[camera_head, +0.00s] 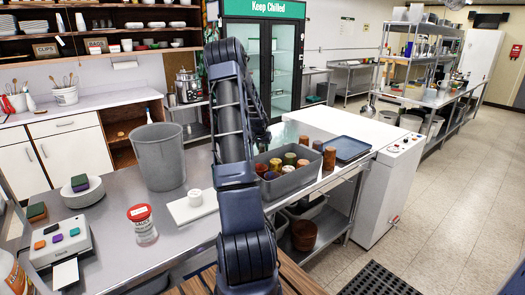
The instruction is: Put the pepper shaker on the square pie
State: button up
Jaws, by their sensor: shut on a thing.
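My dark arm rises through the middle of the view and bends over at the top. Its far end is hidden behind its own links, so I do not see my gripper or anything in it. I cannot make out a pepper shaker for certain. A clear jar with a red lid (142,225) stands upright on the steel counter (110,255) at the left. I cannot identify the square pie for certain. A flat white square piece (181,211) lies right of the jar, with a small white round thing (195,197) on it.
A tall grey bin (158,157) stands behind the white square. A grey tub (291,188) of several cups and a blue tray (346,149) are right of my arm. Sponges on a round stack (82,191) and a white device (60,243) crowd the left.

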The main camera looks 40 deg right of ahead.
jog(key=shift+f, duration=0.65)
jog(key=o, duration=1)
jog(key=shift+f, duration=0.1)
jog(key=shift+o, duration=0.2)
